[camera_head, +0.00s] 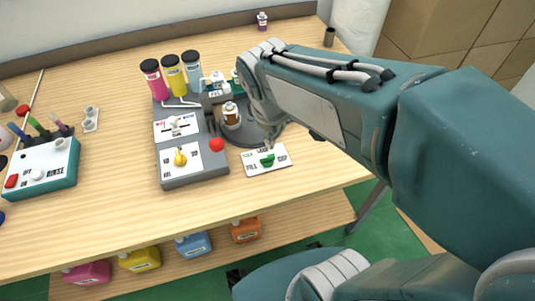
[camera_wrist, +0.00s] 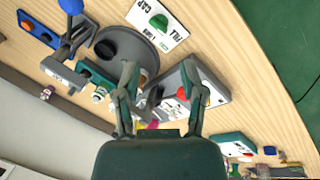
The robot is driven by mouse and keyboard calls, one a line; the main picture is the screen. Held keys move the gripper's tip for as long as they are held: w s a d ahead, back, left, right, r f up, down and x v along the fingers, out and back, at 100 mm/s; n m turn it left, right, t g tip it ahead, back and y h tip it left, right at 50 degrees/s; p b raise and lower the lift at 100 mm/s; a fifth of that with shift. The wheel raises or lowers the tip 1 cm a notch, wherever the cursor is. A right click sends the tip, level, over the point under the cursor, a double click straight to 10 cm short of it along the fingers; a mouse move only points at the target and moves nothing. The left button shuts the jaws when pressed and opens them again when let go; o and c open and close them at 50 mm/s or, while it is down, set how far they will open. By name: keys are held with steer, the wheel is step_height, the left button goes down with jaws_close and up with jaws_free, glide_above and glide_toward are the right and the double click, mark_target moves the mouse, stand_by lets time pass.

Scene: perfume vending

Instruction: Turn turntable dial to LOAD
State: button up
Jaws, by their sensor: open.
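The green dial (camera_head: 267,160) sits on a white plate (camera_head: 283,153) at the front of the dispensing station. FILL and CAP are legible on the plate; I cannot tell which label the dial points to. The dial (camera_wrist: 158,22) also shows at the top of the wrist view, on its plate (camera_wrist: 177,37). My gripper (camera_wrist: 159,70) is open and empty, with its two fingers spread apart. In the head view my gripper (camera_head: 270,132) is just behind the dial, apart from it and partly hidden by my arm. The round grey turntable (camera_head: 258,136) lies behind the plate.
A grey station (camera_head: 193,178) with a red ball-topped lever (camera_head: 216,145) and a yellow knob (camera_head: 180,157) stands left of the dial. An amber bottle (camera_head: 231,115) stands on the turntable. A teal rinse unit (camera_head: 62,178) is far left. Bare table lies in front.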

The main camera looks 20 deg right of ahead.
mark_target(267, 156)
steer(key=w+a+f+n+g+h, duration=0.2)
steer(key=w+a+f+n+h, duration=0.15)
steer(key=w+f+n, duration=0.45)
steer(key=shift+n+y, duration=0.25)
steer(key=shift+n, duration=0.35)
steer(key=x, duration=1.1)
steer(key=shift+s+a+f, duration=0.1)
steer(key=shift+s+a, duration=0.15)
steer(key=shift+s, duration=0.15)
steer(key=shift+c, duration=0.3)
jaws_close()
